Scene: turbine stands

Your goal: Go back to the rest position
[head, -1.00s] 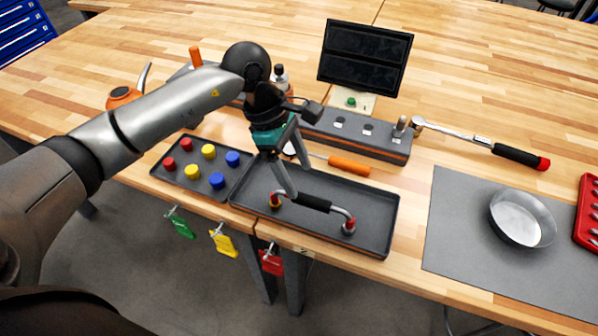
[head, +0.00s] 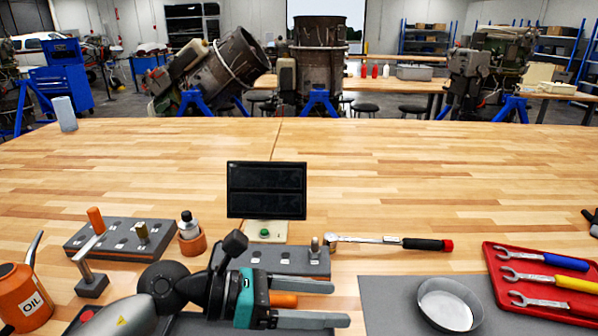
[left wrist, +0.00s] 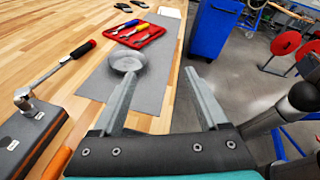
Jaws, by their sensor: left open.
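My left gripper (head: 338,304) is open and empty, with its two grey fingers pointing right above the front of the workbench. In the left wrist view my left gripper (left wrist: 162,74) has nothing between its fingers; they point out over the grey mat and the bench edge. The small tray with the black handle is mostly hidden under my arm in the head view. My right gripper is not in view.
On the bench are a dark screen (head: 266,190), a torque wrench (head: 385,241), a round metal pan (head: 450,304) on a grey mat (head: 385,300), a red wrench tray (head: 495,262) and an orange oil can (head: 24,297). The bench's far half is mostly clear.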

